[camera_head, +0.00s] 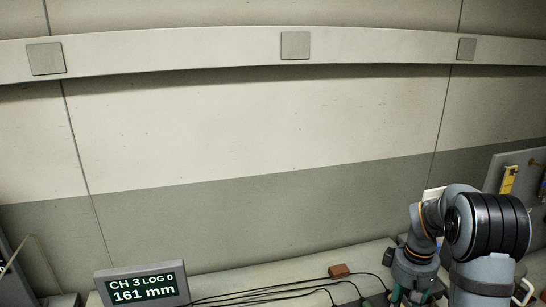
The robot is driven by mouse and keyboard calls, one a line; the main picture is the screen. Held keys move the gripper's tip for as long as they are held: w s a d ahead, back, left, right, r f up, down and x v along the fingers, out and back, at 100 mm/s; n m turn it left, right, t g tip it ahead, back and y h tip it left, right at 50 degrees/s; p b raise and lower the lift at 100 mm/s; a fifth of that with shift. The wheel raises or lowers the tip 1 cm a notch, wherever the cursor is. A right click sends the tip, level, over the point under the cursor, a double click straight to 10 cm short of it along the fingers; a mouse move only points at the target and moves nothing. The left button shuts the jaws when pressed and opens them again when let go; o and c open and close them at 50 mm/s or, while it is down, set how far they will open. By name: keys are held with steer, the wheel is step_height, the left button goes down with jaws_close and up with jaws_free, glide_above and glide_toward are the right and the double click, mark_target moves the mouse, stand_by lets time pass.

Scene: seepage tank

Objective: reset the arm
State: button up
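My arm (488,228) rises at the lower right and bends over, with its wrist pointing down. My gripper (411,292) is at the bottom edge of the picture, below the wrist, with dark and green parts showing. Its fingertips are cut off or too small to make out, so I cannot tell whether it is open or shut. I cannot make out anything held in it.
A display (142,285) reading "CH 3 LOG 0, 161 mm" stands at the lower left. Black cables (270,292) and a small brown block (339,271) lie on the pale ledge. A grey panel (500,172) with a yellow item (508,180) stands at right, behind my arm.

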step_height(320, 180, down, 8)
steer(key=shift+s+r, duration=0.1)
steer(key=shift+m, duration=1.2)
steer(key=m+p, duration=0.1)
steer(key=m, duration=0.3)
steer(key=shift+r+m, duration=0.15)
steer(key=shift+m, duration=0.25)
steer(key=m+p, duration=0.2)
steer(key=m, duration=0.2)
steer(key=shift+s, duration=0.1)
steer(key=shift+m+p, duration=0.7)
steer(key=shift+m, duration=1)
